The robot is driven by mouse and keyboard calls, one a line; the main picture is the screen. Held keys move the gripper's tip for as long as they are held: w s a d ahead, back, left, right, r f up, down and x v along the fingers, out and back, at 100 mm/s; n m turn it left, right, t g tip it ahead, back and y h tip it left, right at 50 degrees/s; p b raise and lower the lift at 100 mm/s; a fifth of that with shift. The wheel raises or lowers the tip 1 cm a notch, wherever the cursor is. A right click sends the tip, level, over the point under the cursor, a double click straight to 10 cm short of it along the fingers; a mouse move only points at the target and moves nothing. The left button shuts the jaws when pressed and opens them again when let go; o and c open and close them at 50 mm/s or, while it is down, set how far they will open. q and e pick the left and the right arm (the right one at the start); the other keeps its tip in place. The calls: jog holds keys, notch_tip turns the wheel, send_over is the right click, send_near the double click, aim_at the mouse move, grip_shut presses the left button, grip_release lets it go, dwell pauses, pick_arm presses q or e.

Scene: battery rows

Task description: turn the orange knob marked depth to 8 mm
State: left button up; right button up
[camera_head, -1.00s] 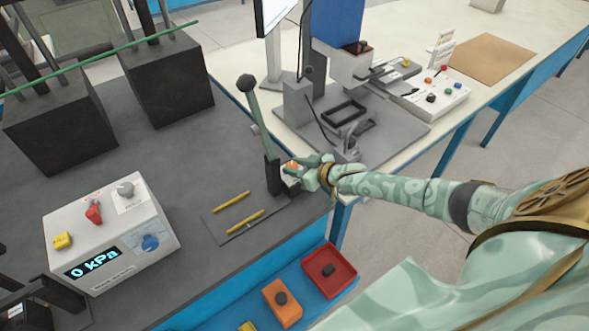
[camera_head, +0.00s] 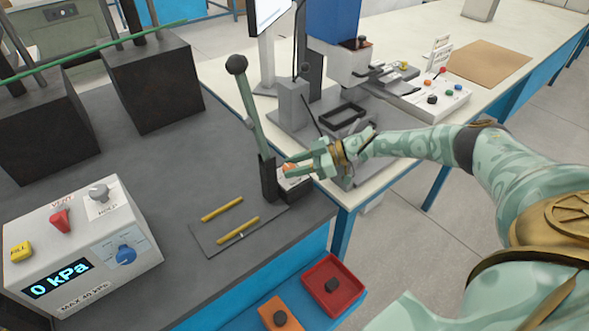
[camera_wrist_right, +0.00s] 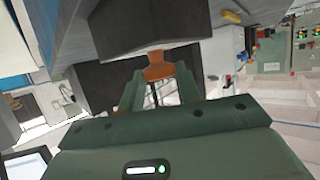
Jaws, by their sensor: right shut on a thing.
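The orange knob (camera_head: 287,167) sits on a small pale block at the foot of the lever on the dark bench. It also shows in the right wrist view (camera_wrist_right: 158,67), between my fingertips. My right gripper (camera_head: 292,168) comes in from the right and is shut on the knob. The fingers hide part of the knob in the head view. No depth mark or scale is readable in either view. My left gripper is in neither view.
Two yellow rods lie on a flat plate (camera_head: 205,240) in front. A pressure box (camera_head: 140,262) reads 0 kPa. Red (camera_head: 347,309) and orange trays are below the bench edge.

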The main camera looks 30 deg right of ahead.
jog(key=shift+r, duration=0.1)
dwell(0.3)
jog(key=o, duration=0.7)
jog(key=shift+w, duration=0.1)
jog(key=v, duration=1.6)
jog(key=shift+d+p, duration=0.15)
jog(key=shift+p, duration=0.25)
